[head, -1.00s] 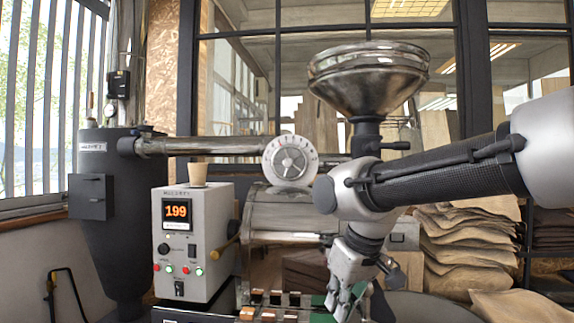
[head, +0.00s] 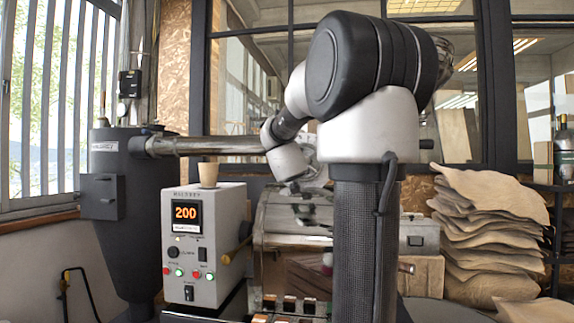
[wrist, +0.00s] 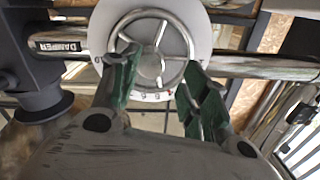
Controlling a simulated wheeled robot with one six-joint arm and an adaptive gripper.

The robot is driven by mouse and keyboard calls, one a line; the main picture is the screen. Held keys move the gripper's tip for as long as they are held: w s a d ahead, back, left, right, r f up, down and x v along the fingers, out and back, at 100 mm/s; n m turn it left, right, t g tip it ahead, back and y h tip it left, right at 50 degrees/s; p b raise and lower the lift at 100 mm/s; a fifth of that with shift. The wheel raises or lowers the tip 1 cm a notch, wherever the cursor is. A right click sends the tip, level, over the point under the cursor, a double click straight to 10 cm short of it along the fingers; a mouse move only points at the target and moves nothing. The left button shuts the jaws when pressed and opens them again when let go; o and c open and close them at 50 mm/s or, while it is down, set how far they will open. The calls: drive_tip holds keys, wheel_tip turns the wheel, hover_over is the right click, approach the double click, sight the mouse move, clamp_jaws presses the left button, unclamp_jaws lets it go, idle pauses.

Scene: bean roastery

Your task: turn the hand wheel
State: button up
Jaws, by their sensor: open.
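The hand wheel (wrist: 150,28) is a chrome rim with spokes on a round white dial plate (wrist: 203,30) with numbers along its edge. It sits on a metal pipe beside a "DAMPER" label (wrist: 60,46) in the wrist view. My gripper (wrist: 162,65) is open, with green-padded fingers. Its left finger overlaps the wheel's lower left rim in the picture, and its right finger lies by the lower right. I cannot tell whether either touches. Nothing is held. In the head view, my arm hides most of the wheel and gripper.
The control box (head: 217,255) reads 200 and carries a paper cup (head: 208,174). The roaster drum (head: 285,212) lies below the pipe (head: 210,146). A dark cyclone (head: 135,220) stands left; stacked sacks (head: 490,225) lie right.

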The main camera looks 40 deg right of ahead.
drive_tip(key=shift+g+h, duration=0.3)
drive_tip(key=shift+h, duration=0.1)
drive_tip(key=x, duration=0.7)
drive_tip(key=shift+s+d+r, duration=0.1)
drive_tip(key=shift+d, duration=0.45)
drive_tip(key=shift+n, duration=0.3)
clamp_jaws()
drive_tip(key=shift+m, duration=3.5)
